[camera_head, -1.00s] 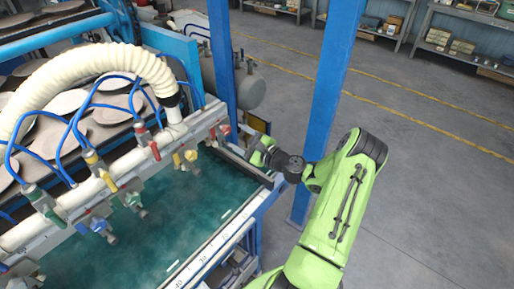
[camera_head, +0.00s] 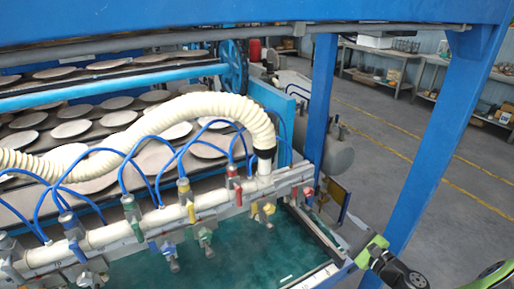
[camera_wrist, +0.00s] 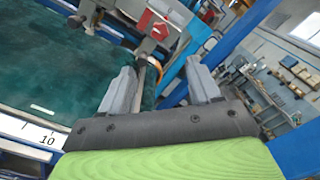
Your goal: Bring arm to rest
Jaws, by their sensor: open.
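My gripper (camera_wrist: 165,86) shows in the wrist view with its two grey fingers spread apart and nothing between them. In the head view only part of my green arm and the gripper (camera_head: 357,247) shows at the lower right, beside the front right corner of the machine. The fingers are small and unclear there. The teal belt (camera_head: 230,258) of the plate dryer lies to the left of the gripper. It also shows at the left of the wrist view (camera_wrist: 50,65).
A pipe (camera_head: 140,222) with coloured valves and blue hoses spans the belt. Plates (camera_head: 118,118) lie on racks behind it. A blue post (camera_head: 440,150) stands close to my arm, and another (camera_head: 320,95) stands further back. Open floor (camera_head: 470,190) lies at the right.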

